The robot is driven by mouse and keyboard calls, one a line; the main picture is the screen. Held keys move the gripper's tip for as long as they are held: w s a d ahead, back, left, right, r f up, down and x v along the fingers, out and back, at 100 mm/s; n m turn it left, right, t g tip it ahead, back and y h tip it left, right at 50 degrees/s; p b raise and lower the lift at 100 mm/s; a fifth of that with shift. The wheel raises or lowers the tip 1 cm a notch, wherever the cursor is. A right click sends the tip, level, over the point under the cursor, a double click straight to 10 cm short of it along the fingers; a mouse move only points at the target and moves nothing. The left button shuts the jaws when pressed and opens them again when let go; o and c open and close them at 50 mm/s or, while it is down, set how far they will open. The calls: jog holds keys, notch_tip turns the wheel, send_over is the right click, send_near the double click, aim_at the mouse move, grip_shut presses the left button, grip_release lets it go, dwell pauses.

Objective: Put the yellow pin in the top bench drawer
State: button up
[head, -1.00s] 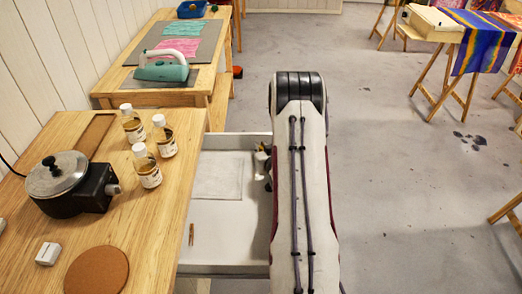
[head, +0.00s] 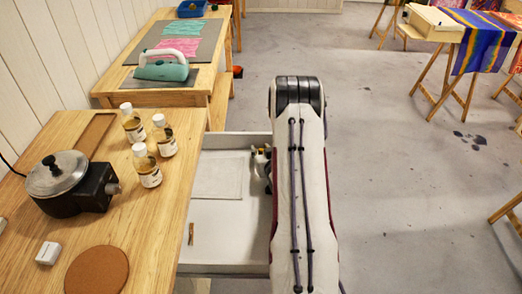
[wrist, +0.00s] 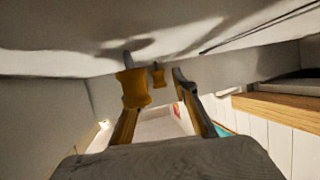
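The open white drawer (head: 225,232) juts out from the wooden bench in the head view. My gripper (head: 259,156) is low inside its far right part, partly hidden by my arm. A bit of yellow, likely the yellow pin (head: 262,150), shows at the fingers. In the wrist view, my gripper's (wrist: 160,88) fingers are apart, with a gap between them. A yellow spool-shaped pin (wrist: 133,90) with a grey tip overlaps the left finger; I cannot tell whether they touch.
A pale flat sheet (head: 218,175) and a small brown stick-like piece (head: 191,234) lie in the drawer. The bench top (head: 150,225) carries bottles (head: 149,168), a lidded pot (head: 60,180) and a cork disc (head: 97,270).

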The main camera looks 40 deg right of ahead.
jog(key=shift+r, duration=0.2)
jog(key=shift+v, duration=5.95)
jog(key=shift+f, duration=0.1)
jog(key=shift+a, duration=0.1)
